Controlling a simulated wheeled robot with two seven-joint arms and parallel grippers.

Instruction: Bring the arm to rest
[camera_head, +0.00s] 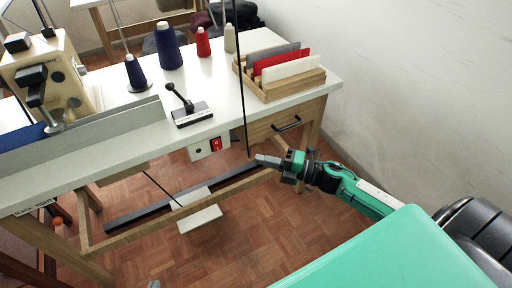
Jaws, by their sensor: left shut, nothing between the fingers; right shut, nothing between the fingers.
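My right gripper (264,158) hangs in front of the sewing table, below the tabletop and under the drawer. Its green and black arm comes in from the right. Its light grey fingers are together with nothing between them. Only a small grey tip of my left gripper (153,284) shows at the bottom edge, low over the floor; the rest of that arm is out of the picture.
The white sewing table (225,100) carries a machine (45,75), thread cones and a wooden rack (280,80). A red switch (215,144) and a drawer (280,125) are at its front. A black seat (475,235) stands at right.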

